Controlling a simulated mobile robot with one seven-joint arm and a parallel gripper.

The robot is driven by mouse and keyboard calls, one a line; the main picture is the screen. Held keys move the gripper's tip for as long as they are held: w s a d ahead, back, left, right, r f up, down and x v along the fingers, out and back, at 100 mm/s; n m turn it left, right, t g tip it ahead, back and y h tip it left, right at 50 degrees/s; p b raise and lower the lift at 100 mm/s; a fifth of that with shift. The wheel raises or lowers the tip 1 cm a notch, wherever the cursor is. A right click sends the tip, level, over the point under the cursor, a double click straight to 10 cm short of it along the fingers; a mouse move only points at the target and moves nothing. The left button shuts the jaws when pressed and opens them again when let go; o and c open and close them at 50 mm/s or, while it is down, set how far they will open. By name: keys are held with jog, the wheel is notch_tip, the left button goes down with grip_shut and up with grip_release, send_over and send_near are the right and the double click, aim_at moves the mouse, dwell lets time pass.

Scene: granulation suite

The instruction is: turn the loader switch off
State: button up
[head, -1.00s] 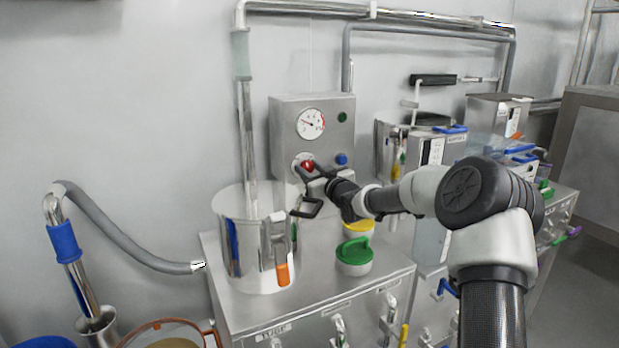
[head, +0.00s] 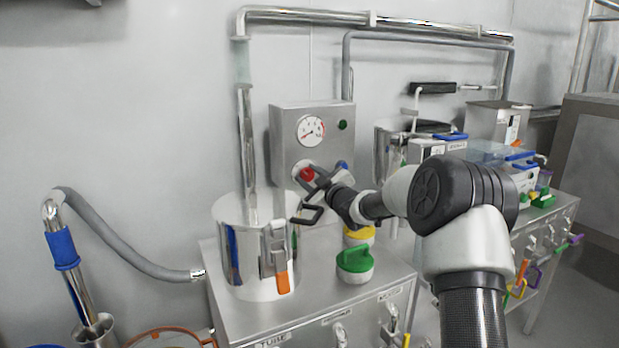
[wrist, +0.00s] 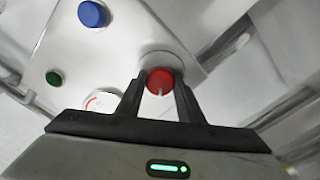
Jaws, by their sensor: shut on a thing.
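The loader switch is a red round knob (head: 307,174) on a pale round plate, low on the front of the grey control box (head: 285,140). In the wrist view the red knob (wrist: 160,82) sits between the two dark fingers and shows a pale pointer line running toward the gripper. My gripper (head: 311,183) reaches the box from the right and is shut on the knob. It also shows in the wrist view (wrist: 160,98). The fingers hide part of the knob's sides.
The box also carries a dial gauge (head: 311,130), a green button (head: 343,125) and a blue button (wrist: 93,14). Below stand a steel vessel (head: 240,245) with an orange-handled latch and a green-lidded tub (head: 355,265). A steel pipe (head: 247,140) rises left of the box.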

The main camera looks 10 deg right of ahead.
jog(key=o, duration=1.1)
jog(key=shift+c, duration=0.2)
